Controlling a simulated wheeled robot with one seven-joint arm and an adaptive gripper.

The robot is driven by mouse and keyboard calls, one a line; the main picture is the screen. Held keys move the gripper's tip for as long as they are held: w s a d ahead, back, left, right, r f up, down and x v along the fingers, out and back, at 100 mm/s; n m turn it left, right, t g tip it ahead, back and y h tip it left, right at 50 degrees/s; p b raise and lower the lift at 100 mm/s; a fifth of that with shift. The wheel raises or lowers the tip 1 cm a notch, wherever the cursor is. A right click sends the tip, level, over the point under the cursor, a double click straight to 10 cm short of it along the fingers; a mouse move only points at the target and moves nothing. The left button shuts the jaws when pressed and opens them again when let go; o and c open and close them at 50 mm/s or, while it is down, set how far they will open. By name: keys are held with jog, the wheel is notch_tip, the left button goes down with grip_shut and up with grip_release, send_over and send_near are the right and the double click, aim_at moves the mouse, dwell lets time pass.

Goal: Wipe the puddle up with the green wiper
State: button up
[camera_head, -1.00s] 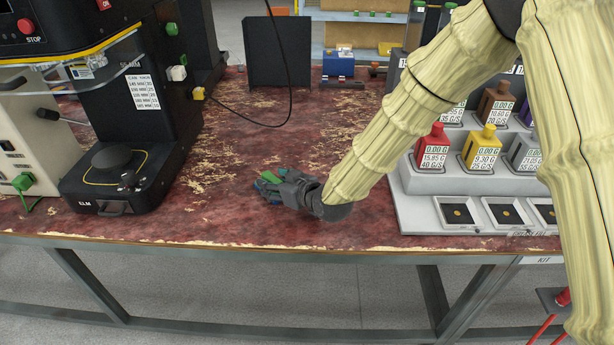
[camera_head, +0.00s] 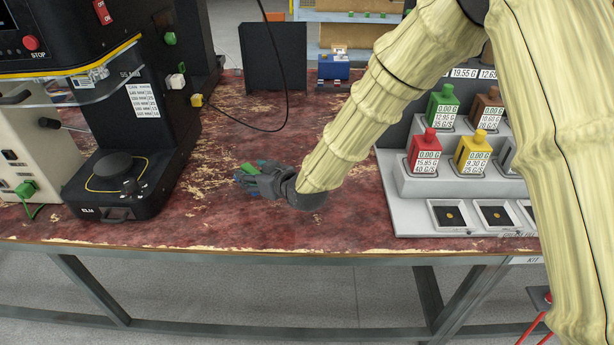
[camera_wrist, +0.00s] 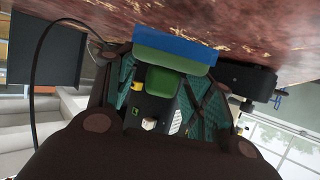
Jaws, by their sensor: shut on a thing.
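My gripper (camera_head: 252,174) is low at the worn red bench top (camera_head: 245,215), between the black seamer and the bottle rack. Whether the strip touches the bench I cannot tell. I cannot make out the puddle in either view; the gripper and arm cover part of the bench.
A black seamer (camera_head: 110,212) stands at the left. A grey rack (camera_head: 395,200) with several coloured bottles and small trays is at the right. A black panel (camera_head: 275,58) stands behind, with a black cable (camera_head: 287,85) hanging before it. The bench's front edge (camera_head: 250,250) is close.

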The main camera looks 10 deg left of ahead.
jog(key=shift+r+p, duration=0.75)
jog(key=shift+r, duration=0.9)
